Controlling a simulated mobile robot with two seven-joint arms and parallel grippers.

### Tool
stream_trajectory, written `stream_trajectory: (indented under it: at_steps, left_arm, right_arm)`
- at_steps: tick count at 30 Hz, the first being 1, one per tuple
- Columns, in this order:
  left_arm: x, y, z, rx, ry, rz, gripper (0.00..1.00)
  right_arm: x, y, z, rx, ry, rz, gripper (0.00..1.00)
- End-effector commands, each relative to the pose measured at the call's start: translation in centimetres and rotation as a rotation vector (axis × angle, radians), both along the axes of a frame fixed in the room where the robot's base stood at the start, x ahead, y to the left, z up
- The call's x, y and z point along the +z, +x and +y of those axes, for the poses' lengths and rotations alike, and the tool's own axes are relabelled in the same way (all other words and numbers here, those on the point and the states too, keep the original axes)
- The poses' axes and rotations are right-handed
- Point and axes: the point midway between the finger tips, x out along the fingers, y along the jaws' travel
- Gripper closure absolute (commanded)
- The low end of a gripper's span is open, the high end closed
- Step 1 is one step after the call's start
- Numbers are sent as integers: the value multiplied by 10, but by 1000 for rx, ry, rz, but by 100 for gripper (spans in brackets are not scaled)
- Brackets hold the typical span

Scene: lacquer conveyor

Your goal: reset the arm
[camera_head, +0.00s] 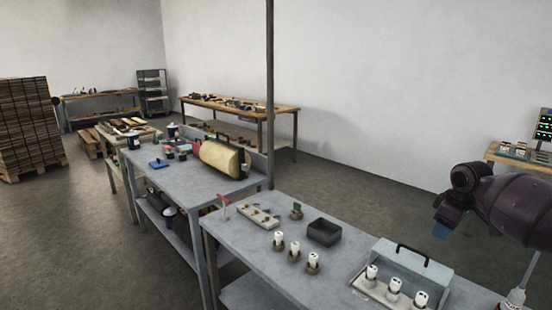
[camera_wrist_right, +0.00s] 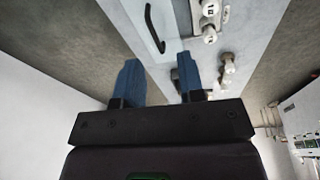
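My right arm comes in from the right edge in the head view, and my right gripper (camera_head: 442,222) hangs in the air beyond the right end of the grey table (camera_head: 235,240). In the right wrist view the two blue fingers of my right gripper (camera_wrist_right: 160,82) stand apart with nothing between them, so it is open and empty. Below them lie the table, a clear box with a black handle (camera_wrist_right: 155,28) and white bottles (camera_wrist_right: 208,10). My left gripper is not in view.
On the near table stand a clear-lidded box (camera_head: 410,268), white bottles in holders (camera_head: 295,252), a dark open bin (camera_head: 324,232) and a pale tray (camera_head: 258,217). A second grey table (camera_head: 190,178) holds a yellow roll (camera_head: 224,158). A thin dark post (camera_head: 270,100) rises behind the tables.

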Motion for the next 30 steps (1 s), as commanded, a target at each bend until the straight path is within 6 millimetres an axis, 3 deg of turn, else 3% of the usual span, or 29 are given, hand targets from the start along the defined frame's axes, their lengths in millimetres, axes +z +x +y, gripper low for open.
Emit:
stream_trajectory:
  at_steps: [3, 6, 9, 13, 21, 30]
  left_arm:
    - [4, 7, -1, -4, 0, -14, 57]
    - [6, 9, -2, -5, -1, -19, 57]
    - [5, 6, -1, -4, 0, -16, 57]
    - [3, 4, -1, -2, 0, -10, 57]
    - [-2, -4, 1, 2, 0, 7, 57]
    - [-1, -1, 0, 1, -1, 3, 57]
  right_arm:
    - [16, 29, 18, 3, -42, -191, 64]
    - [16, 47, 44, 19, -54, -348, 64]
    - [3, 56, 77, 46, -39, -501, 64]
    - [-23, 50, 124, 80, 20, -685, 64]
    - [-74, -4, 194, 85, 172, -940, 64]
    - [-120, -90, 223, -10, 281, -1082, 64]
